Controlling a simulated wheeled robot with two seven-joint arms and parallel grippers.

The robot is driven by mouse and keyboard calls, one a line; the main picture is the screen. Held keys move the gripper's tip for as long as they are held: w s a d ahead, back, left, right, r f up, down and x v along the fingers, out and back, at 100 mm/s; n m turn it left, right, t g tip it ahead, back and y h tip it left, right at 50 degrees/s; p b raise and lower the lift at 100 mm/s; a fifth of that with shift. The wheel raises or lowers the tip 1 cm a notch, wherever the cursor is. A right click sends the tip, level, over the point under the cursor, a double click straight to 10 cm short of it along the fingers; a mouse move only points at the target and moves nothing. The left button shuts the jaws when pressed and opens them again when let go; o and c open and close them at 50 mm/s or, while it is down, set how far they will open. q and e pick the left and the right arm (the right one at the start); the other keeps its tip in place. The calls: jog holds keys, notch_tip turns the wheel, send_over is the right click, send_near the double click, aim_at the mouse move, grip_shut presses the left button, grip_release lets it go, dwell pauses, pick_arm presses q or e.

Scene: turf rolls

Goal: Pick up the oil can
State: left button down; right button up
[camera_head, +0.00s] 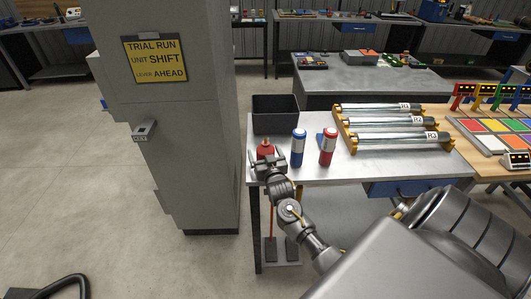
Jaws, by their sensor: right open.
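A small red can with a narrow top (266,148), which looks like the oil can, stands near the left edge of the grey workbench (350,172). My right gripper (266,163) is open at this can, with its fingers in front of and beside the can's lower part. The fingers hide that part, and I cannot tell whether they touch it. My left gripper is not in view.
A blue-and-white can (298,148) and a red-and-white can (327,148) stand close to the right. A black bin (275,115) is behind. Labelled rollers (390,123) lie in a yellow rack. A grey cabinet (175,90) stands left of the bench.

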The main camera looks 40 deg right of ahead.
jog(key=shift+c, duration=0.3)
jog(key=shift+w, duration=0.1)
jog(key=c, duration=1.2)
jog(key=shift+d+r+b, duration=0.1)
jog(key=shift+r+b, duration=0.05)
jog(key=shift+b, duration=0.3)
jog(key=b+v, duration=0.3)
jog(key=v, duration=1.5)
jog(key=shift+r, duration=0.2)
